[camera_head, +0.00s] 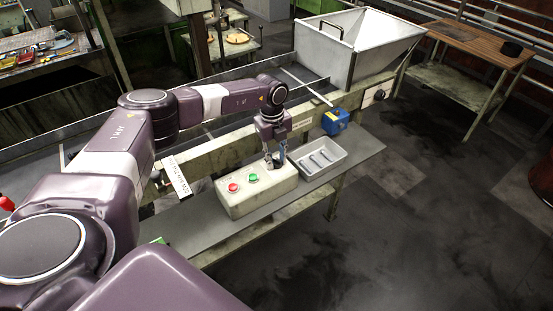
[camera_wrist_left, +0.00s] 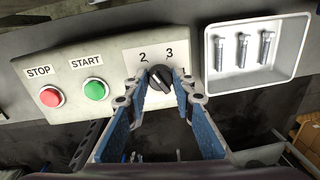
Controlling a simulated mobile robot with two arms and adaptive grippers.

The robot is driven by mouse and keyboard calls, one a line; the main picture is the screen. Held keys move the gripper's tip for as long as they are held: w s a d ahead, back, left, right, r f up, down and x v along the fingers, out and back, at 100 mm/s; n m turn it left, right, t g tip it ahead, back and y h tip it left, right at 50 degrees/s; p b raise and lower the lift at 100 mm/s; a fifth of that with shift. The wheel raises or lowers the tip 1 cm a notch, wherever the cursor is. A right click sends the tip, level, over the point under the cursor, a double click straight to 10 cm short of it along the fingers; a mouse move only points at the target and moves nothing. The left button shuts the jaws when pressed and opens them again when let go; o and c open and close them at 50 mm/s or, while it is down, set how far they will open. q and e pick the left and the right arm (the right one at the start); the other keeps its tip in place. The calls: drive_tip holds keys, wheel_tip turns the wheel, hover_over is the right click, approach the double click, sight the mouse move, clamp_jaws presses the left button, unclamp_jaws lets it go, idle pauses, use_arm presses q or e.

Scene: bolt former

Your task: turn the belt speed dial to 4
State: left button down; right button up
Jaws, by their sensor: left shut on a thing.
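The belt speed dial (camera_wrist_left: 160,79) is a small black knob on the pale control box (camera_wrist_left: 118,56), right of the buttons. The numbers 2 and 3 show above it, and another mark at its right is partly covered by a finger. My left gripper (camera_wrist_left: 161,82) is shut on the dial, with a blue-padded finger on either side. In the head view my left gripper (camera_head: 275,158) reaches down onto the right end of the control box (camera_head: 258,197), and the dial is hidden there. I cannot read the dial's exact setting. My right gripper is not in view.
A red STOP button (camera_wrist_left: 51,97) and a green START button (camera_wrist_left: 96,89) sit left of the dial. A white tray (camera_head: 322,169) with several bolts stands right of the box. A blue object (camera_head: 335,122) and a large metal hopper (camera_head: 356,45) are behind.

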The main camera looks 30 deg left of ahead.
use_arm(q)
drive_tip(key=m+b, duration=0.2)
drive_tip(key=m, duration=0.1)
drive_tip(key=shift+f, duration=0.1)
drive_tip(key=m+b, duration=0.2)
drive_tip(key=m, duration=0.1)
drive_tip(key=shift+w+m+b, duration=0.1)
drive_tip(key=shift+m+b, duration=0.2)
drive_tip(key=shift+m, duration=0.1)
drive_tip(key=m+b, duration=0.3)
drive_tip(key=m, duration=0.3)
drive_tip(key=shift+g+b, duration=0.3)
drive_tip(key=m+b, duration=0.2)
drive_tip(key=m, duration=0.3)
drive_tip(key=shift+w+m, duration=0.15)
drive_tip(key=shift+m, duration=0.25)
drive_tip(key=m, duration=0.1)
drive_tip(key=m+b, duration=0.1)
drive_tip(key=m, duration=0.2)
drive_tip(key=shift+r+m+g, duration=0.25)
drive_tip(key=shift+m+g, duration=0.05)
drive_tip(key=shift+m, duration=0.1)
drive_tip(key=c, duration=1.6)
unclamp_jaws()
